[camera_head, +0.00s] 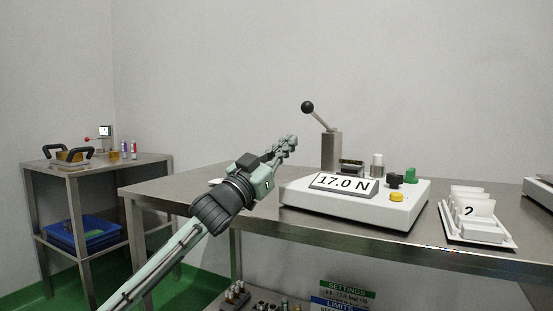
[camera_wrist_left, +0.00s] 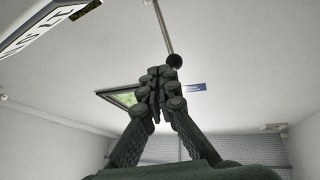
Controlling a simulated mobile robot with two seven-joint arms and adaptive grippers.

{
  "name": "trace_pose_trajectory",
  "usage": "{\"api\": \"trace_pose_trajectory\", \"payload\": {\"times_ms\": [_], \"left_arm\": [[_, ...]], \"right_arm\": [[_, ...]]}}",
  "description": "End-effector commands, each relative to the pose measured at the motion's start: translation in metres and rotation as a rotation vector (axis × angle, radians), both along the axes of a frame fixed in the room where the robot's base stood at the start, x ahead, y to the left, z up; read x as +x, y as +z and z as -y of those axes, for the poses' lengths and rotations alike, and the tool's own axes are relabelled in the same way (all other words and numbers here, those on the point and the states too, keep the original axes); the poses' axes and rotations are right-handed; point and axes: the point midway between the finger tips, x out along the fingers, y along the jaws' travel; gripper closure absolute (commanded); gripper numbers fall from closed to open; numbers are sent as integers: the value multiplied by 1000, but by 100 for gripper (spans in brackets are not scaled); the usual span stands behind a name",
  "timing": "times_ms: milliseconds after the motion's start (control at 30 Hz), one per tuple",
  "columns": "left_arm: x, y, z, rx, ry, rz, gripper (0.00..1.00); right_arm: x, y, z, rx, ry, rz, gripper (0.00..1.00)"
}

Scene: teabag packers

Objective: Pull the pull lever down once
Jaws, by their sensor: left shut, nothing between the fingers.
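The pull lever is a thin metal rod with a black ball knob (camera_head: 307,107), rising up and to the left from a grey post (camera_head: 331,152) on the white tester (camera_head: 389,211). The tester's display (camera_head: 343,184) reads 17.0 N. My left gripper (camera_head: 290,143) is shut and empty, to the left of the post and lower than the knob in the head view. In the left wrist view the lever knob (camera_wrist_left: 174,61) shows just beyond the shut fingertips (camera_wrist_left: 160,75). I cannot tell whether they touch. My right gripper is not in view.
A tray with white packets (camera_head: 478,217) stands right of the tester on the steel table (camera_head: 290,222). Green, black and yellow knobs (camera_head: 396,196) sit on the tester's right. A smaller side table (camera_head: 97,166) stands at left. The space above the table is open.

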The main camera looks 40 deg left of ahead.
Motion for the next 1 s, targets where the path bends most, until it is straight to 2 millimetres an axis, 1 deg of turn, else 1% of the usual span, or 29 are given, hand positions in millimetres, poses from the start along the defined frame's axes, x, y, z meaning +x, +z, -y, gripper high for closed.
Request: {"api": "trace_pose_trajectory", "payload": {"times_ms": [33, 100, 200, 333, 500, 1000], "left_arm": [[-6, -9, 0, -3, -1, -5, 100], [-15, -15, -1, -1, 1, -5, 100], [-24, -23, -1, -1, 0, -2, 100], [-32, -27, -1, 0, 0, 0, 100], [-35, -29, -2, 1, 0, 0, 100], [-34, -29, -1, 1, -1, 1, 100]], "right_arm": [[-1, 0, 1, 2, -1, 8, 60], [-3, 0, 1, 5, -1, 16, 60], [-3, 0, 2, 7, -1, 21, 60], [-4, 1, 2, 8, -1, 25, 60], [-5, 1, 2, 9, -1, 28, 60], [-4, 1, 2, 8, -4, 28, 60]]}}
